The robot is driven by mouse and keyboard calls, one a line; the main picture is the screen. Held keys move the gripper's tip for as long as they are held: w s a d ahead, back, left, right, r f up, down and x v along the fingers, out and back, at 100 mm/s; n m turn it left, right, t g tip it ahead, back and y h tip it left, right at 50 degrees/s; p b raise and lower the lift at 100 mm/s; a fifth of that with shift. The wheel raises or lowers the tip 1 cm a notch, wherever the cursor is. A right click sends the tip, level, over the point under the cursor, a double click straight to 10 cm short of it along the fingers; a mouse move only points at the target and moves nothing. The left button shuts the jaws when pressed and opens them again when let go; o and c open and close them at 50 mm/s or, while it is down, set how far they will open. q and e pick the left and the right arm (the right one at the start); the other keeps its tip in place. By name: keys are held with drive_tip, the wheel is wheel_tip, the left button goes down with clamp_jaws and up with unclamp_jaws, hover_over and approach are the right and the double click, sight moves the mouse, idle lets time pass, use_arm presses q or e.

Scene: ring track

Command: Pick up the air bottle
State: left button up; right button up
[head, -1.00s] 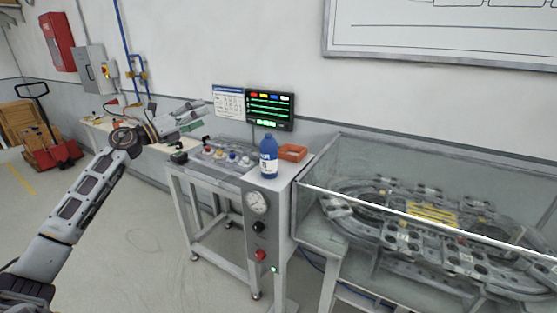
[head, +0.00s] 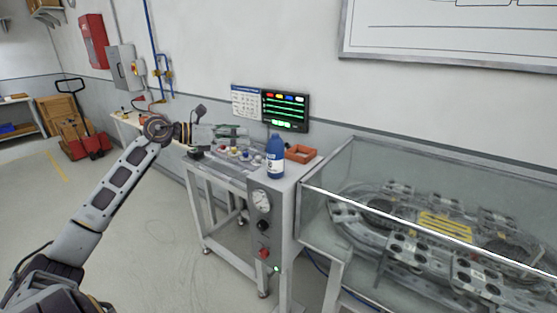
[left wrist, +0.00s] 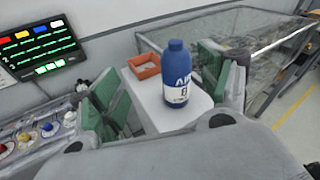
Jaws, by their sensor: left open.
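The blue air bottle (head: 274,157) with a white label stands upright on top of the grey gauge cabinet (head: 262,215). In the left wrist view the bottle (left wrist: 177,75) stands ahead, between the green-padded fingers of my left gripper (left wrist: 160,95) as seen from the wrist, closer to the right-hand finger. My left gripper (head: 240,134) is open and empty. In the head view it points right toward the bottle, with a gap between its fingertips and the bottle. My right gripper is not in view.
An orange tray (head: 300,153) sits beside the bottle. Several coloured knobs (head: 232,152) are on the panel under my left gripper. A lit screen (head: 285,109) hangs behind. A glass-walled ring track (head: 430,230) stands to the right. Floor at the left front is clear.

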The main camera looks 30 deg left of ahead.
sight(275, 156)
use_arm(q)
drive_tip(key=d+f+m, duration=0.1)
drive_tip(key=f, duration=0.1)
drive_tip(key=w+d+f+m+g+p, duration=0.1)
drive_tip(key=f, duration=0.1)
drive_tip(key=d+f+m+g, duration=0.1)
drive_tip(key=f, duration=0.1)
drive_tip(key=shift+w+d+f, duration=0.1)
drive_tip(key=shift+w+d, duration=0.25)
drive_tip(key=shift+d, duration=0.05)
drive_tip(key=shift+p+x, duration=0.5)
drive_tip(key=shift+x, duration=0.75)
drive_tip(key=shift+w+d+f, duration=0.2)
drive_tip(key=shift+w+f, duration=0.05)
drive_tip(key=shift+f, duration=0.05)
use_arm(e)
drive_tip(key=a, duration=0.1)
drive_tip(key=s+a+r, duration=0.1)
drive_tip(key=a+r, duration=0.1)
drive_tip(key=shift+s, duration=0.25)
